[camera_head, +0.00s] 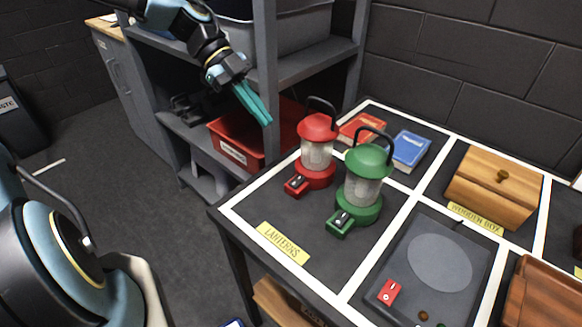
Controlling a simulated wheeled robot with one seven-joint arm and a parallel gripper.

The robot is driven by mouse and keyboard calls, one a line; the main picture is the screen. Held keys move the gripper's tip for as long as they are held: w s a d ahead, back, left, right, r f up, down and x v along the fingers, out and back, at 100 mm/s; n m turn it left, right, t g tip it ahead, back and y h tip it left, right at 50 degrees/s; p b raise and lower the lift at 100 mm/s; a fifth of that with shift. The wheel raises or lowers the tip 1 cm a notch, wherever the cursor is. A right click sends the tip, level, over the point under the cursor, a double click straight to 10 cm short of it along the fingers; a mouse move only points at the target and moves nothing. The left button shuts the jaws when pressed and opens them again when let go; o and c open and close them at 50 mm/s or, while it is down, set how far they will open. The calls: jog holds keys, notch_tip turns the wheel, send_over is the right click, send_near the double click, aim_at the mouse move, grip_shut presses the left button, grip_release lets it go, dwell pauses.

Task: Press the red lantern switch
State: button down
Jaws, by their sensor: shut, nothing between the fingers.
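The red lantern (318,128) stands upright on the dark table, in the section with the yellow "LANTERNS" label. Its switch (296,185) is a small red block with a dark top on the lantern's front left foot. A green lantern (367,165) stands just to its right, with its own switch (340,222). My gripper (268,121) is shut and empty. Its teal fingers point down to the right, in the picture left of the red lantern's top and above its switch. It touches neither lantern as far as I can tell.
Behind the lanterns lie a red book (362,127) and a blue book (409,151). A wooden box (494,186) and a dark device with a red switch (389,292) are to the right. A grey shelf (321,62) with a red bin (231,146) stands behind. Table is bare around the label (282,243).

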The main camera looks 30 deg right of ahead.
dwell(0.3)
jog(key=p, duration=0.2)
send_over(303, 181)
jog(key=w+a, duration=0.2)
jog(key=w, duration=0.1)
notch_tip(303, 181, down, 6)
jog(key=f, duration=0.2)
jog(key=f+p, duration=0.1)
jog(key=shift+s+d+f, duration=0.1)
jog(key=shift+d+f, duration=0.25)
jog(key=shift+f, duration=0.65)
